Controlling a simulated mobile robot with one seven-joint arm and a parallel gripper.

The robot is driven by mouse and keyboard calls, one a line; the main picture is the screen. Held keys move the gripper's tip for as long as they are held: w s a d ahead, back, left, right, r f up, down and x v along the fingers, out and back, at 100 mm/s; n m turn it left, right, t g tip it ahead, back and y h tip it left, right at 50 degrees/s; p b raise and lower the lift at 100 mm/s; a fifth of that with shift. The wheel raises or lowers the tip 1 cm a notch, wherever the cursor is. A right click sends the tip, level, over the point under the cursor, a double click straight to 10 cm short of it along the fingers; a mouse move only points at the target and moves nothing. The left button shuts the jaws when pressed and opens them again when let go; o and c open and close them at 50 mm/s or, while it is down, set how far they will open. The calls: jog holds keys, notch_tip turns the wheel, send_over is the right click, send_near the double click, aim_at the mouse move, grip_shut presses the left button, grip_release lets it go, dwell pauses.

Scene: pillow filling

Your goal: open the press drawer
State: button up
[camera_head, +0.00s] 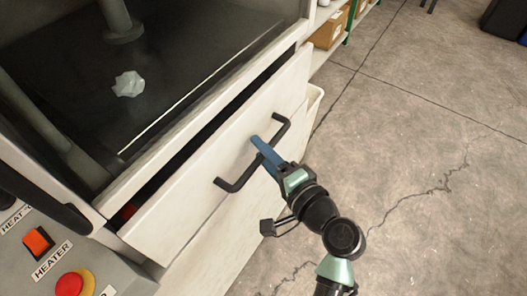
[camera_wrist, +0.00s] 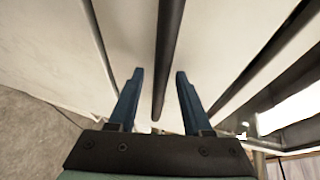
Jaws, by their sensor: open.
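The press drawer (camera_head: 180,203) has a white front and stands slightly out from the press, with a dark gap along its top edge. Its black bar handle (camera_head: 247,177) runs across the front. My gripper (camera_head: 264,150) is at the middle of the handle, with blue fingers reaching over it. In the wrist view, my gripper (camera_wrist: 159,73) is open, and the dark handle bar (camera_wrist: 168,60) passes between the two fingers with a gap on each side. The inside of the drawer is mostly hidden.
Above the drawer, the press chamber (camera_head: 75,115) holds a white crumpled piece (camera_head: 128,84). A control panel (camera_head: 65,262) with an orange switch and a red button is at lower left. Shelves with boxes (camera_head: 328,30) stand behind. The concrete floor (camera_head: 430,130) at right is clear.

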grip_shut()
dwell(1.4)
